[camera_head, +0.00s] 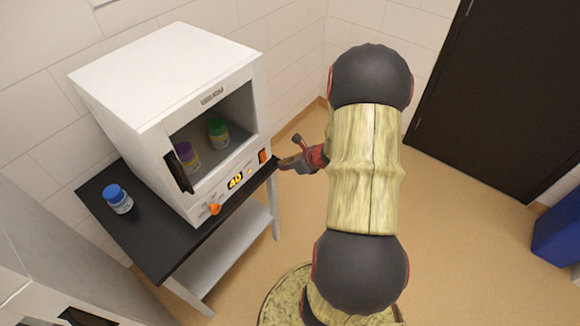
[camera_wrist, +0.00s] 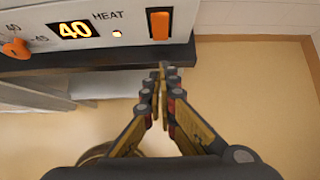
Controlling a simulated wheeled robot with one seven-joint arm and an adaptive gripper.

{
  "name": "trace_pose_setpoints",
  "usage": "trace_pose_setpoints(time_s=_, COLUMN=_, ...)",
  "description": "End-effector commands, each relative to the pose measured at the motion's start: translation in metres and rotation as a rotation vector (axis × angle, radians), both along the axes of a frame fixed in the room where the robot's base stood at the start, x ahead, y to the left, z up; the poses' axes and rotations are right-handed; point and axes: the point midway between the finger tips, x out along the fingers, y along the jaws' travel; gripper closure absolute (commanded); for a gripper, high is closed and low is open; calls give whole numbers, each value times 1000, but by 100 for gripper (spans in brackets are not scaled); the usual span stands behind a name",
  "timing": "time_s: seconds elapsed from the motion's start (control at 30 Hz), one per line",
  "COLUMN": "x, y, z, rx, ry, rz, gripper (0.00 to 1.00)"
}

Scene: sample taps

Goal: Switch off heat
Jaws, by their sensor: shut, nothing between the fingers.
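The white oven (camera_head: 165,75) stands on a black-topped table by the wall. Its front panel carries an orange rocker switch (camera_head: 263,156), seen larger at the top of the wrist view (camera_wrist: 160,25). Left of the switch, a small lamp (camera_wrist: 117,34) glows beside the word HEAT. A lit display (camera_wrist: 74,30) reads 40, and an orange dial (camera_wrist: 16,48) sits further left. My gripper (camera_wrist: 162,72) is shut and empty, its fingertips together just below the switch in the picture, apart from it. In the head view my gripper (camera_head: 287,163) is right of the panel.
A blue-capped jar (camera_head: 118,199) stands on the black tabletop (camera_head: 155,240), left of the oven. Purple-capped (camera_head: 187,156) and green-capped (camera_head: 218,131) jars are inside the oven. A dark handle (camera_head: 180,173) is at the oven's front left.

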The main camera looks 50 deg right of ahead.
Motion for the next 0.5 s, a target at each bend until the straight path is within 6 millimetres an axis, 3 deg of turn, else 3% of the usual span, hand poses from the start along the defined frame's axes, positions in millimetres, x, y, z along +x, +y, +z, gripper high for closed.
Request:
trace_pose_setpoints(time_s=0.17, x=24, y=3, z=-28, rx=2, ry=0, rz=2, gripper=100)
trace_pose_setpoints(time_s=0.3, x=45, y=4, z=-26, rx=-1, ry=-1, rz=3, gripper=100)
trace_pose_setpoints(time_s=0.5, x=58, y=5, z=-28, rx=1, ry=-1, rz=1, gripper=100)
